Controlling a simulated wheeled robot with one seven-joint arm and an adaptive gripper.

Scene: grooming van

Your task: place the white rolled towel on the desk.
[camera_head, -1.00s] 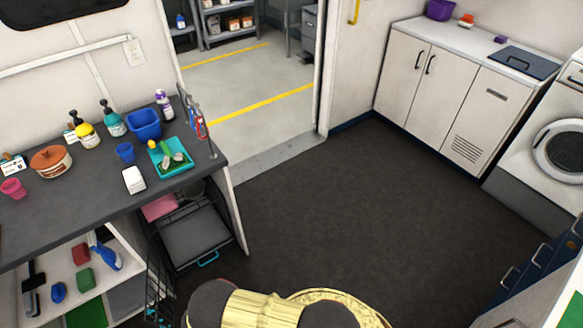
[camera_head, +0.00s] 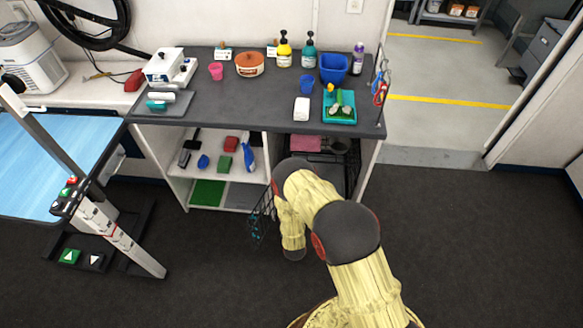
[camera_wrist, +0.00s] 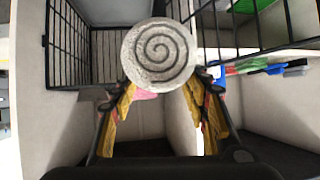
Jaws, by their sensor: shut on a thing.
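In the wrist view, my gripper (camera_wrist: 167,92) is shut on the white rolled towel (camera_wrist: 160,52). Its round, spiral end faces the camera, between the yellow fingers. In the head view my arm reaches toward the front of the desk, but the fingers and the towel cannot be made out there. The desk (camera_head: 233,112) has a dark grey top with open shelving below. The wrist view shows wire basket bars and pale shelf panels around the towel.
On the desk stand a white block (camera_head: 302,109), a teal tray (camera_head: 340,106), a blue cup (camera_head: 306,85), a blue tub (camera_head: 334,68), an orange-brown pot (camera_head: 250,64) and bottles. A wire basket (camera_head: 263,217) projects below. The desk's centre-left top is clear.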

